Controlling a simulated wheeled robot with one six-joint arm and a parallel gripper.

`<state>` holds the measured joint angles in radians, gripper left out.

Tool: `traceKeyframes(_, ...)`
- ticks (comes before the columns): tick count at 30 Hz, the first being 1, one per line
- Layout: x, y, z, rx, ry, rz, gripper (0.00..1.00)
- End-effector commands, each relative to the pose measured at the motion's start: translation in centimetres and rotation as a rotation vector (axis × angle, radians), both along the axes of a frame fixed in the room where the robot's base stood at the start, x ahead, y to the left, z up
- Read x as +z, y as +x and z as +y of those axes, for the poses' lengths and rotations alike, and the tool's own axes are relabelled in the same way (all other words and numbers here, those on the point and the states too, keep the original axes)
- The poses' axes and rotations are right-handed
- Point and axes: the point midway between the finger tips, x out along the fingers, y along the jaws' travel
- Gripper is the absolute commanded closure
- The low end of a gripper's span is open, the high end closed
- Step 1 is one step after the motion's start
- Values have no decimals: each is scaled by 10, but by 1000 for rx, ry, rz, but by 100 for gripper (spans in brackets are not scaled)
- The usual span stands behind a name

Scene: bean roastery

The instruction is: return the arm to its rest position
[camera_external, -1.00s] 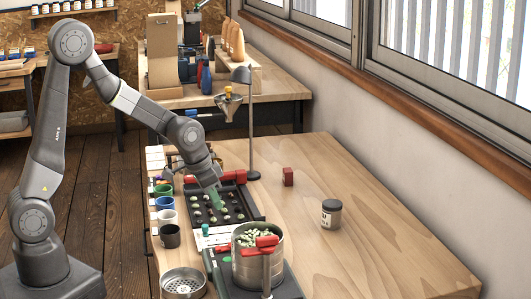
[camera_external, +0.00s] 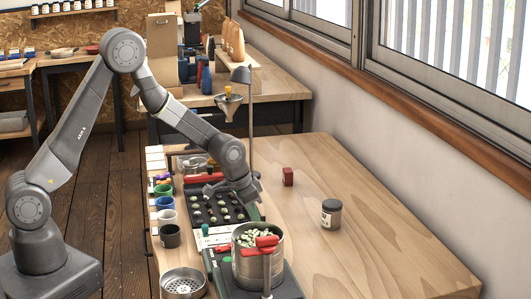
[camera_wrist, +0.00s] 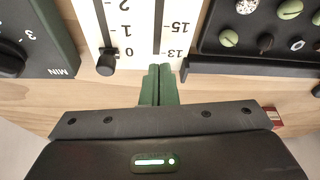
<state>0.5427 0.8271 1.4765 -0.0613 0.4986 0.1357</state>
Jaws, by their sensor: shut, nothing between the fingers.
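My arm (camera_external: 78,135) reaches from its base at the left over the workbench. My gripper (camera_external: 257,211) is low over the right edge of the black bean tray, just behind the steel pot, partly hidden by the wrist. In the wrist view its two green fingers (camera_wrist: 159,82) are pressed together with nothing between them. They point toward the lower end of a white panel (camera_wrist: 141,38) with number scales and a black slider.
The bean tray (camera_external: 187,225) holds rows of beans. A steel pot (camera_external: 259,268) of beans with a red-handled part stands in front. A jar (camera_external: 331,216), a red block (camera_external: 288,177) and a lamp (camera_external: 251,130) stand to the right. Cups (camera_external: 170,236) line the left edge.

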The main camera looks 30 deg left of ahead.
Motion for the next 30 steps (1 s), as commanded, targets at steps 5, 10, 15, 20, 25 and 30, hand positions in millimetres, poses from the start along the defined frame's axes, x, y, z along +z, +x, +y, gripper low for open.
traceKeyframes(5, 0, 4, -4, 0, 1, 1, 100)
traceKeyframes(10, 0, 5, -5, 0, 1, 1, 100)
traceKeyframes(15, 0, 4, -4, 0, 1, 1, 100)
traceKeyframes(20, -1, -3, 3, 1, 0, 0, 100)
traceKeyframes(25, -2, -21, 21, 1, 1, 0, 100)
traceKeyframes(30, -1, -40, 41, 2, 0, -1, 100)
